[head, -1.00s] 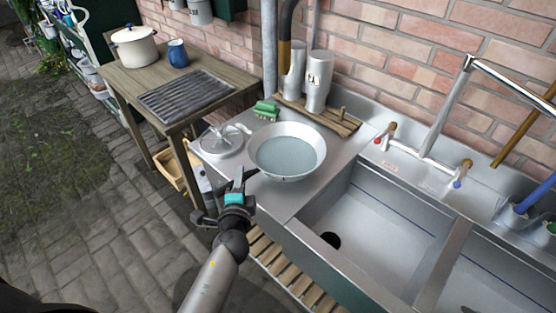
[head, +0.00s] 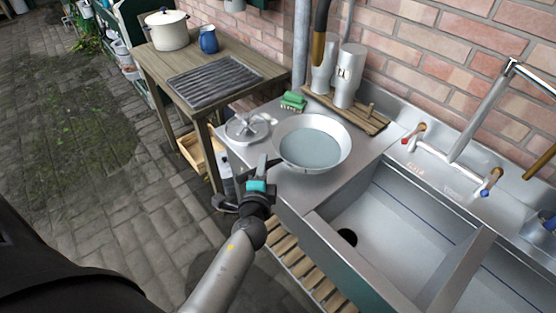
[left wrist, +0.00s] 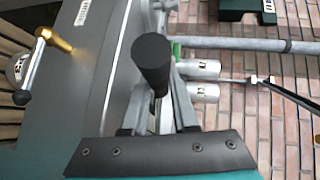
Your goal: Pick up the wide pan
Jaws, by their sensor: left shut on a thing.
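The wide pan (head: 313,146), round with a pale rim and grey inside, is on the metal counter left of the sink; I cannot tell whether it touches the counter. Its dark handle points to the lower left, toward my left gripper (head: 259,179). The left gripper is shut on this handle. In the left wrist view, the black handle (left wrist: 152,64) shows end-on between the fingers, and it hides most of the pan's body. My right gripper is not in view.
A metal lid-like item (head: 246,129) lies left of the pan, with a green brush (head: 293,100) behind it. Metal canisters (head: 348,76) stand on a wooden rack. The sink basin (head: 395,222) is at right, with taps behind. A wooden table (head: 160,68) holds a pot and blue mug.

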